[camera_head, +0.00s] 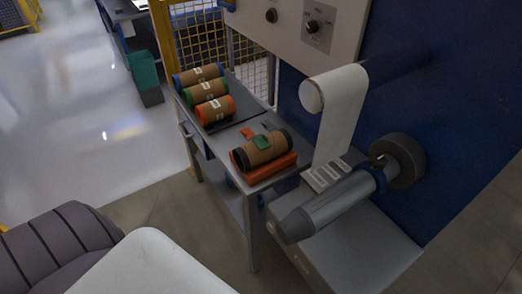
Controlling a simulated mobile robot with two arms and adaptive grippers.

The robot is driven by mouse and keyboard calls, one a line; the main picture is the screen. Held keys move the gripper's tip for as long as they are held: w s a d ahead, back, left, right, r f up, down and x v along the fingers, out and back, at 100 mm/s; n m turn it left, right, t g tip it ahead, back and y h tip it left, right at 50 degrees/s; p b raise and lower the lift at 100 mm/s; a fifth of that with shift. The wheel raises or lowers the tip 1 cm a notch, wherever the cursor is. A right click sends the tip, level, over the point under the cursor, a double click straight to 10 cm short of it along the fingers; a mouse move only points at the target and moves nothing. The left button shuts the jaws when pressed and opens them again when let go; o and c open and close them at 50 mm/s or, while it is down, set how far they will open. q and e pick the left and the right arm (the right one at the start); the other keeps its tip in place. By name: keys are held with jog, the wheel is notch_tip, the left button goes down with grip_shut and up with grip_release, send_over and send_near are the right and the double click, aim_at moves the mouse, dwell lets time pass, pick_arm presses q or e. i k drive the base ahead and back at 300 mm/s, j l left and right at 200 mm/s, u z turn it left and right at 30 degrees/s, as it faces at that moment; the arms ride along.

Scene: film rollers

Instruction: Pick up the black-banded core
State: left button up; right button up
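The black-banded core (268,154) is a brown cardboard roll with black bands at both ends and a green patch on its upper side. It lies on its side on an orange-red holder (272,172), near the front end of a grey table (227,144). Nothing grips it. Neither of my grippers is in view, so I cannot see whether they are open or shut.
Blue-banded (197,76), green-banded (206,91) and orange-banded (216,109) cores lie side by side farther back on the table. To the right, a machine has a white roll (338,100) and a metal spindle (330,205). A yellow mesh fence (205,40) stands behind.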

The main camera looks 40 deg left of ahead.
aim_at(247, 157)
jog(key=i+j+z, duration=0.25)
jog(key=j, duration=0.7)
jog(key=j+z, duration=0.25)
jog(key=j, duration=0.7)
jog(key=j+z, duration=0.1)
jog(key=j, duration=0.45)
jog(key=k+j, duration=0.1)
jog(key=j, duration=0.5)
jog(key=j+z, duration=0.15)
jog(key=j, duration=0.4)
jog(key=k+j+z, duration=0.1)
jog(key=j, duration=0.45)
